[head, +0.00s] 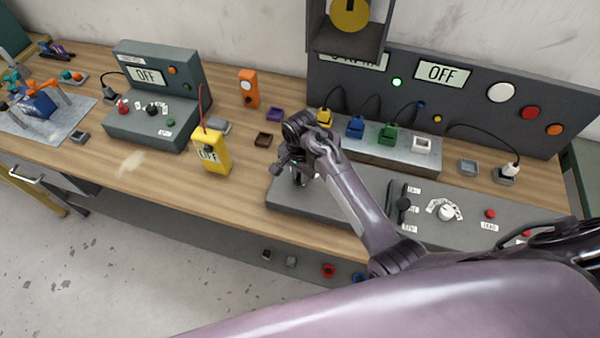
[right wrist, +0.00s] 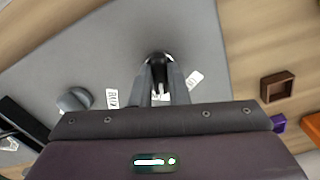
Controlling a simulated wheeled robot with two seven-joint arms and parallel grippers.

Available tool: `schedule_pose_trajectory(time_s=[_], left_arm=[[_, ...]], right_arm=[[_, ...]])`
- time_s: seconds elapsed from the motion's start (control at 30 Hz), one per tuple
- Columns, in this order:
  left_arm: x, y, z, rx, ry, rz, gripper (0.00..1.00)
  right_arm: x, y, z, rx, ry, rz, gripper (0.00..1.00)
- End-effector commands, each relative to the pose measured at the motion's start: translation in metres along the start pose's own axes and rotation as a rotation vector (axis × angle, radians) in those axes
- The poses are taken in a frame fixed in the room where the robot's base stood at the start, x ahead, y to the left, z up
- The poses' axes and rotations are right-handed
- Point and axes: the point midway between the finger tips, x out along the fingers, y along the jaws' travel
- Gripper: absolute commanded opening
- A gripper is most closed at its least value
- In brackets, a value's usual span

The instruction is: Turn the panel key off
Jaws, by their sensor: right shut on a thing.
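The panel key switch shows in the right wrist view as a dark round lock (right wrist: 158,57) on the grey control panel (right wrist: 75,45). My right gripper (right wrist: 160,88) reaches down to it, with its fingers shut on the key. The fingers hide most of the key, so its exact angle is not clear. Small white labels lie on either side, one reading RUN (right wrist: 112,98). In the head view my right gripper (head: 298,178) is at the left end of the panel (head: 345,205) and covers the key. My left gripper is not in view.
The panel also carries a black lever (head: 404,205), a white dial (head: 446,212) and a red button (head: 490,214). A yellow meter (head: 211,152) stands left of my gripper.

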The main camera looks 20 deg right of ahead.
Motion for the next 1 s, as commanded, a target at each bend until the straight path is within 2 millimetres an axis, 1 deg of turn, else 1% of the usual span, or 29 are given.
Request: schedule_pose_trajectory(time_s=[0.6,0.8,1.0], left_arm=[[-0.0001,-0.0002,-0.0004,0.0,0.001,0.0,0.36],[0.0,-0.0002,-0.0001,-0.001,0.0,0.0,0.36],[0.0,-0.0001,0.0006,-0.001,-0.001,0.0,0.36]], right_arm=[[-0.0002,0.0013,-0.0003,-0.565,0.0,0.0,0.0],[-0.0002,0.0017,-0.0006,-0.708,0.0,0.0,0.0],[-0.0002,0.0018,-0.0008,-0.804,0.0,0.0,0.0]])
